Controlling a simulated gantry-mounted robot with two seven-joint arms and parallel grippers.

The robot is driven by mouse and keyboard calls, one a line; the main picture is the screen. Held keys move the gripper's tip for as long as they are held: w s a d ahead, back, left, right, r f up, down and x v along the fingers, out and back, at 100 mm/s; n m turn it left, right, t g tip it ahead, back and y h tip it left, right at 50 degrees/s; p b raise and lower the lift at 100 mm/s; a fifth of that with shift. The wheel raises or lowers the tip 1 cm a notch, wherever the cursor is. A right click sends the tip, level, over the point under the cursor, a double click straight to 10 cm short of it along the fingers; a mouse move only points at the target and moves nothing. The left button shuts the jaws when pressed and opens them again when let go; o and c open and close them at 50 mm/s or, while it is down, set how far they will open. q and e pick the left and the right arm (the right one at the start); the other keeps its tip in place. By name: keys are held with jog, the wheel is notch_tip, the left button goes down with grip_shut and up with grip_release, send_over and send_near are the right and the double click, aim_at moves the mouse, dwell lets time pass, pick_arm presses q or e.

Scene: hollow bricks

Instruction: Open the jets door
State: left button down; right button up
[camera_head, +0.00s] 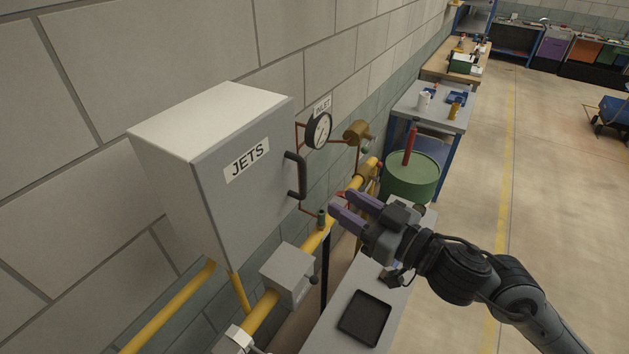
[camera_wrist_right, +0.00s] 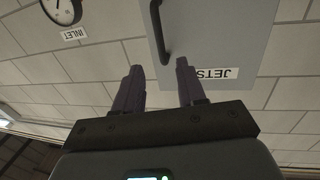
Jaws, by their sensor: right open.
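The jets door (camera_head: 247,177) is the grey front of a wall box with a "JETS" label and appears shut. Its black handle (camera_head: 296,175) is on the door's right side. My right gripper (camera_head: 340,206) is open and empty, to the right of the handle and apart from it. In the right wrist view the picture is upside down; the door (camera_wrist_right: 215,40) and the handle (camera_wrist_right: 161,32) show beyond the fingers (camera_wrist_right: 158,88). My left gripper is not in view.
A round gauge (camera_head: 318,131) labelled "INLET" is on the wall right of the box. Yellow pipes (camera_head: 262,312) and a grey junction box (camera_head: 288,273) run below. A black tray (camera_head: 364,318) lies on a bench, and a green drum (camera_head: 410,177) stands behind.

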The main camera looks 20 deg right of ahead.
aim_at(305, 180)
jog(key=p+x, duration=0.2)
jog(key=x, duration=0.6)
jog(key=shift+w+a+r, duration=0.1)
jog(key=shift+w, duration=0.15)
jog(key=shift+w+a, duration=0.3)
jog(key=shift+w, duration=0.35)
jog(key=c, duration=0.6)
grip_shut()
